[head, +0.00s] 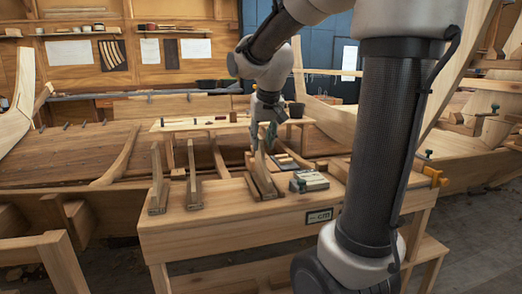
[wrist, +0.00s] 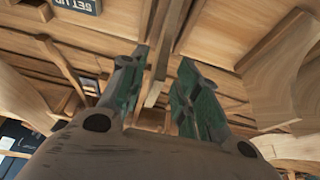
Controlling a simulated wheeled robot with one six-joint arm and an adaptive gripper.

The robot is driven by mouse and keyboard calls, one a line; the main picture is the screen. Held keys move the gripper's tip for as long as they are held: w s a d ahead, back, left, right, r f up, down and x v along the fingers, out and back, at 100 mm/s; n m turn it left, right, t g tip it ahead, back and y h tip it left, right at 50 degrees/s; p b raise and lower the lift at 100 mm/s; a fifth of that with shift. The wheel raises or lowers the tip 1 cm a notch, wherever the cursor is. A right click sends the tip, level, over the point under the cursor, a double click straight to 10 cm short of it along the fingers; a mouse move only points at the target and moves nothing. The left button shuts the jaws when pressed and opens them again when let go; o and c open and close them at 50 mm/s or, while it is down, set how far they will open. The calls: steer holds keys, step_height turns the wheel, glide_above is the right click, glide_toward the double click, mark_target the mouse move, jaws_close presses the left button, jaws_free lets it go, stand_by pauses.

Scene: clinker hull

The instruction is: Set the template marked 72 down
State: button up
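My gripper (head: 263,133) is over the front workbench, just above an upright wooden template (head: 262,176) standing near the bench's middle. In the wrist view my gripper's green-padded fingers (wrist: 160,62) are spread apart. A narrow wooden strip (wrist: 154,92) shows between them, with space at both sides; I cannot tell whether it is the template's edge. Two similar upright templates, the left one (head: 157,180) and the middle one (head: 193,177), stand further left on the bench. No number 72 is readable on any of them.
The front workbench (head: 205,232) has a small label (head: 319,216) on its front edge. A stack of grey-topped blocks (head: 309,181) lies right of the template. A second bench (head: 190,124) stands behind, and curved hull timbers surround the area.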

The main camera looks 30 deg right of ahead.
steer(key=d+v, duration=0.1)
steer(key=v, duration=0.5)
steer(key=s+a+f+n, duration=0.1)
steer(key=s+f, duration=0.2)
steer(key=s, duration=0.3)
steer(key=s+a+f+n, duration=0.1)
steer(key=s+a+f, duration=0.1)
steer(key=s, duration=0.5)
steer(key=s+a+f+n+y, duration=0.1)
steer(key=s+a+f, duration=0.1)
steer(key=s, duration=0.4)
steer(key=shift+s+f, duration=0.3)
steer(key=shift+f, duration=0.5)
